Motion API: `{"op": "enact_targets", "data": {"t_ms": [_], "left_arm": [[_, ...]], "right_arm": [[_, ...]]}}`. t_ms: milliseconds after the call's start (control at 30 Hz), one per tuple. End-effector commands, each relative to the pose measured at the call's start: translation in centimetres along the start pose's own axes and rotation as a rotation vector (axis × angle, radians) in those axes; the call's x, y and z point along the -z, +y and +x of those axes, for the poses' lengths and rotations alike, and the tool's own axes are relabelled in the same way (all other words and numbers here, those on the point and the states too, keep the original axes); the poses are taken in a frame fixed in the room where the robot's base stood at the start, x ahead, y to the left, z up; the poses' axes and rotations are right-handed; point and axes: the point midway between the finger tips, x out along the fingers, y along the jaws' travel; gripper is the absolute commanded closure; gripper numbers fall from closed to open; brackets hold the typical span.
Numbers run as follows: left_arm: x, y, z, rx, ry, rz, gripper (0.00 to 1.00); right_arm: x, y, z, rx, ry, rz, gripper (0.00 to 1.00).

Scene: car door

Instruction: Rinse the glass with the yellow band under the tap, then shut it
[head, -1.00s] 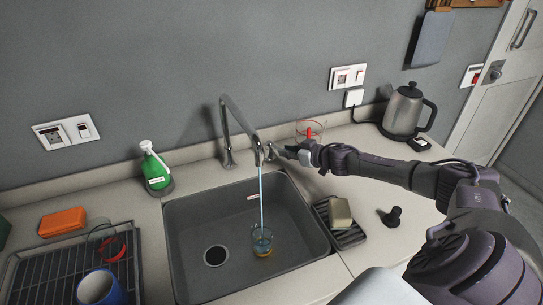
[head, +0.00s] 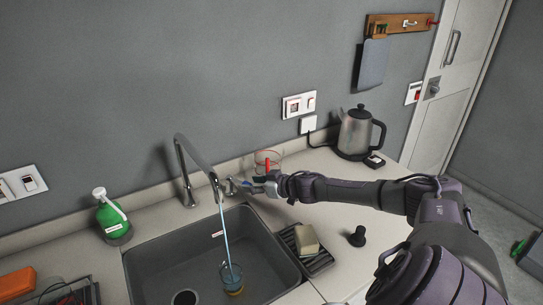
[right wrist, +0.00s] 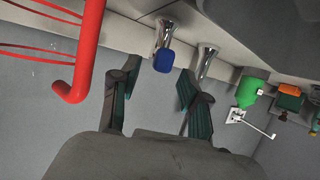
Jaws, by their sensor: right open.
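The glass with the yellow band (head: 232,280) stands in the sink (head: 160,262), and a blue-white stream of water from the tap (head: 193,160) runs down into it. My right gripper (head: 248,187) is beside the tap, just right of its spout, at the lever. In the right wrist view my right gripper (right wrist: 158,78) is open, with the blue-ended tap lever (right wrist: 163,60) just beyond and between its fingertips. I cannot tell whether they touch. My left gripper is not in view.
A sponge (head: 306,238) lies on a ribbed tray right of the sink, near a black stopper (head: 357,236). A kettle (head: 355,130) stands at the back right, a green bottle (head: 112,218) at the left.

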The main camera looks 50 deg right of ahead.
Motion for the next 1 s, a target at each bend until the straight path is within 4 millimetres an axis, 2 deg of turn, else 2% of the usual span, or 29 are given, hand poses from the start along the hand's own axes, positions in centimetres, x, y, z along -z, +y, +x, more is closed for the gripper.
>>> {"op": "enact_targets", "data": {"t_ms": [100, 400, 1000], "left_arm": [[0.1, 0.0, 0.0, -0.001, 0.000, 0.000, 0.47], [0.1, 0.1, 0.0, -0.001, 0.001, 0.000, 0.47], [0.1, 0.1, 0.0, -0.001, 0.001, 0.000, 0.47]], "right_arm": [[-0.3, 0.0, -1.6, 0.000, -0.006, 0.001, 0.54], [-0.3, 0.0, -4.6, 0.001, -0.005, 0.002, 0.54], [-0.3, 0.0, -9.0, 0.001, -0.004, 0.002, 0.54]]}}
